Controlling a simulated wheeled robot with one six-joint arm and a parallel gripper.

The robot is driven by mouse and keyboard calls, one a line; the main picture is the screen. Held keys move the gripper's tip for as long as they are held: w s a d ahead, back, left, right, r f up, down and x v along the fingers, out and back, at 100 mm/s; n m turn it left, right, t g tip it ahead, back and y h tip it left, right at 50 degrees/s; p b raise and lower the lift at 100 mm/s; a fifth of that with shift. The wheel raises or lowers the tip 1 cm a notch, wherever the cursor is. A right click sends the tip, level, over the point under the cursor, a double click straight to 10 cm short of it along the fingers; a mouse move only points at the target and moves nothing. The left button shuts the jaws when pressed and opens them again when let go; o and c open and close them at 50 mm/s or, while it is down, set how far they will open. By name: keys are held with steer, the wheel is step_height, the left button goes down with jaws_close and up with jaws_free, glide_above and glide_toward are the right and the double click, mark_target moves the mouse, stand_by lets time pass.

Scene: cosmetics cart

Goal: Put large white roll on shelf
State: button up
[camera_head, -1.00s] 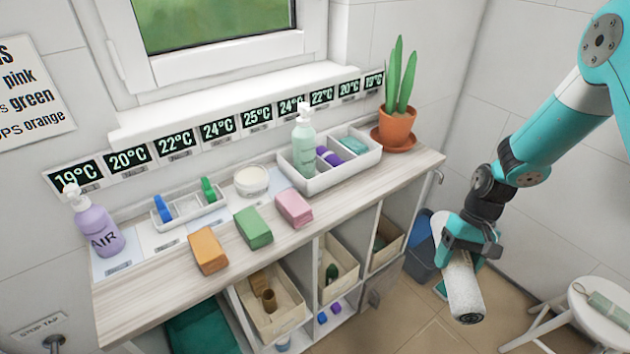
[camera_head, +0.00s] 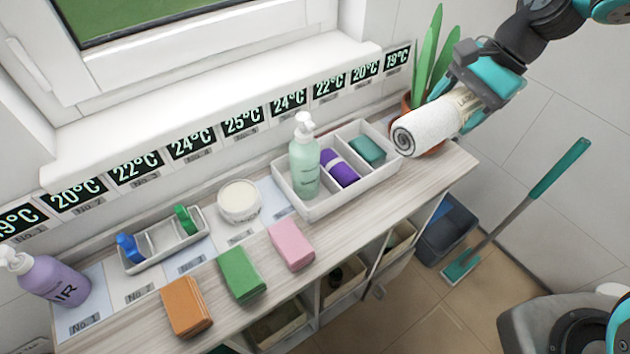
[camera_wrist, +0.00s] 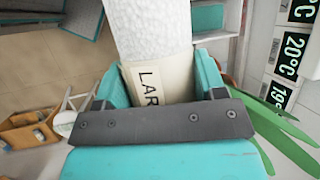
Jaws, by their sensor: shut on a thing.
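The large white roll (camera_head: 424,130) is a textured white cylinder with a spiral end and a cream label band. My gripper (camera_head: 476,98) is shut on its label band and holds it above the right end of the shelf top (camera_head: 440,170), in front of the potted plant. In the wrist view the roll (camera_wrist: 152,28) extends away from my gripper (camera_wrist: 165,88), and part of its label reads "LAR". The roll's lower side and its gap to the shelf top cannot be judged exactly.
A white divided tray (camera_head: 318,208) with a green pump bottle (camera_head: 304,160) stands left of the roll. The plant (camera_head: 428,60) is close behind my gripper. Pink (camera_head: 291,246), green (camera_head: 241,275) and orange (camera_head: 187,306) blocks line the front edge. Clear wood lies right of the tray.

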steer(key=shift+r, duration=0.15)
step_height(320, 180, down, 20)
steer(key=shift+d+f+p, duration=0.1)
steer(key=shift+p, duration=1.05)
steer(key=shift+f, duration=0.2)
steer(key=o, duration=1.2)
steer(key=shift+r, duration=0.1)
